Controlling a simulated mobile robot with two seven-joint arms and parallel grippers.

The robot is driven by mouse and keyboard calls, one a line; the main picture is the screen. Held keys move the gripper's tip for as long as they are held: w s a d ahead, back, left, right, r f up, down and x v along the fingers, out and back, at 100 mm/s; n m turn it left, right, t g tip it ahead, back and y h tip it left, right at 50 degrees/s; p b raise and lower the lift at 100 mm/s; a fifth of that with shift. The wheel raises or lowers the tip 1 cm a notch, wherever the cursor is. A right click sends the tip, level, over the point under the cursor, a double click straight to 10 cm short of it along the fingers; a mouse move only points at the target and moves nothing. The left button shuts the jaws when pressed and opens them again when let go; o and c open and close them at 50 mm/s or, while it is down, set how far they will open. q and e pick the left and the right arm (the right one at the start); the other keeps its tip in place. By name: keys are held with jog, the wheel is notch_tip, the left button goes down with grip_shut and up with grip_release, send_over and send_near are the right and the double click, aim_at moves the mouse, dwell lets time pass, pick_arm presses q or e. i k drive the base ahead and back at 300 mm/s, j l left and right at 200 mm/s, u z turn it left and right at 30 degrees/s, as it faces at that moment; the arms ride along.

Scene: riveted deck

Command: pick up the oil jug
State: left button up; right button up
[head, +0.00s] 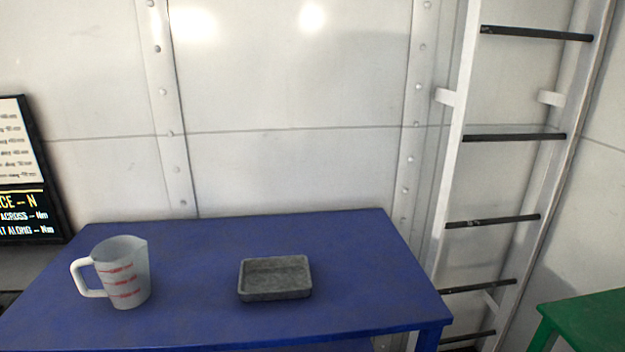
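The oil jug (126,272) is a translucent whitish measuring jug with red marks. It stands upright on the left part of a blue table (210,310). Its handle (84,278) points to the left and its spout to the right. Neither of my grippers shows in the head view.
A shallow grey tray (275,279) sits to the right of the jug, with bare table between them. A riveted white wall (290,100) stands behind. A ladder (505,220) is at the right, near a green table (590,318). A black sign (30,170) stands at the left.

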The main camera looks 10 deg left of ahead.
aim_at(121, 263)
jog(key=u, duration=1.4)
